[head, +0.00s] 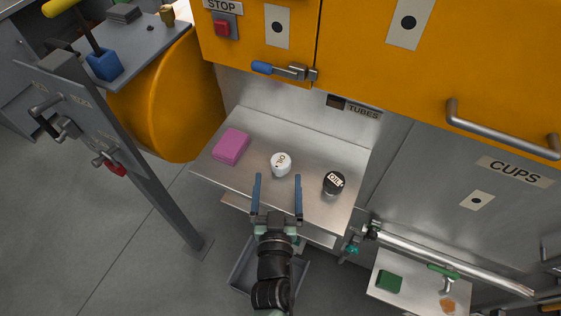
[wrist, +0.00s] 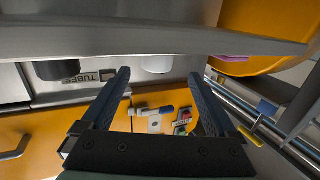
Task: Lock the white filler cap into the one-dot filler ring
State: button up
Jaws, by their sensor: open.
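The white filler cap (head: 281,164) stands on a steel shelf (head: 308,145) with dark marking on its top. My gripper (head: 278,178) is open and empty, its two blue fingers spread at the near side of the white cap. In the wrist view, the white cap (wrist: 157,64) shows between and beyond the fingertips of my gripper (wrist: 159,74), partly cut off by the shelf edge. I cannot make out a filler ring with one dot in either view.
A black cap marked OIL (head: 333,184) stands right of the white cap, and a pink block (head: 231,146) lies left. Pale plates, each with one black dot, are on the orange panel (head: 277,27) and CUPS panel (head: 477,200). A grey post (head: 150,180) stands left.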

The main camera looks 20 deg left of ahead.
aim_at(281, 171)
jog(key=shift+d+f+b+x, duration=0.15)
jog(key=shift+b+x, duration=0.1)
jog(key=shift+x, duration=1.35)
jog(key=shift+d+f+b+x, duration=0.1)
jog(key=shift+b+x, duration=0.15)
jog(key=shift+x, duration=1.4)
jog(key=shift+r, duration=0.1)
jog(key=c, duration=1.5)
